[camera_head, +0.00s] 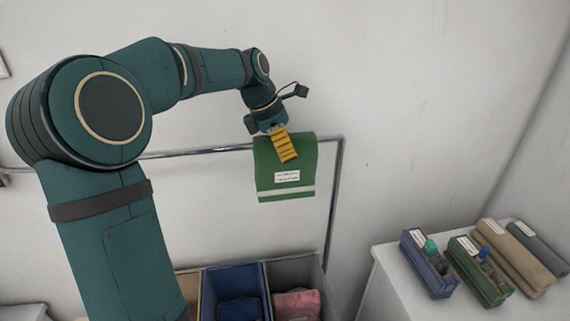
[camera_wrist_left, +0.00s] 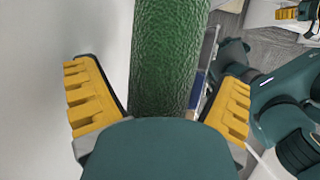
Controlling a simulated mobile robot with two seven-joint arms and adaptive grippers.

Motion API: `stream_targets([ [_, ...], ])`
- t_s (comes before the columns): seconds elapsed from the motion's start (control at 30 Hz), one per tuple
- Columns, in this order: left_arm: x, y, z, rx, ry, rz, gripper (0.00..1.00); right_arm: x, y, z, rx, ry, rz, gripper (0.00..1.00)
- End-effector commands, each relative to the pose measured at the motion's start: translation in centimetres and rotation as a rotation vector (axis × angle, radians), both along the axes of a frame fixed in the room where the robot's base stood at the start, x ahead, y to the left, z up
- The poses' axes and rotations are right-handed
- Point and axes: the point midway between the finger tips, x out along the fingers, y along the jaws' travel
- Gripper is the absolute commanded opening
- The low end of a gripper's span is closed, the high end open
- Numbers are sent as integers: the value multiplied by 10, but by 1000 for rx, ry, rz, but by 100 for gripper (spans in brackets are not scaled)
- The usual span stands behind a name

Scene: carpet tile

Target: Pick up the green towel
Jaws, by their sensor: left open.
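The green towel (camera_head: 266,168) hangs folded over a metal rail, with a white label and a pale stripe near its lower edge. My left gripper (camera_head: 284,148) is at the towel's top edge, its yellow ribbed finger overlapping the towel in the head view. In the left wrist view the towel (camera_wrist_left: 165,60) runs between the two spread yellow fingers of my left gripper (camera_wrist_left: 160,100), with gaps on both sides. The palm hides the towel's near part. A small yellow ribbed piece like my right gripper (camera_wrist_left: 287,13) shows at that view's top right; its opening is unclear.
The metal rail (camera_head: 210,151) stands before a white wall and bends down at its right end. Below are a blue bin (camera_head: 262,285) and a grey bin (camera_head: 292,266) holding cloths.

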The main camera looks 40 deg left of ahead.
Motion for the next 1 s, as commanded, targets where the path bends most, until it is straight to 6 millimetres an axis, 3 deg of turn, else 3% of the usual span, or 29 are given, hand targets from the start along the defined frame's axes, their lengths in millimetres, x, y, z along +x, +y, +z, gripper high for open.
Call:
stream_targets([
  [0.23,0,0,-3,-1,1,0,94,0,0,2,0,0,0,0],
  [0.27,0,0,-3,-1,1,0,88,0,0,1,0,0,0,0],
  [0.47,0,0,-3,-1,1,0,18,0,0,1,0,0,0,0],
  [0.5,0,0,-3,-1,1,0,15,0,0,1,0,0,0,0],
  [0.87,0,0,-1,-1,-1,0,15,0,0,0,0,0,0,0],
  [1.0,1,0,9,0,-3,0,15,0,0,2,0,0,0,0],
])
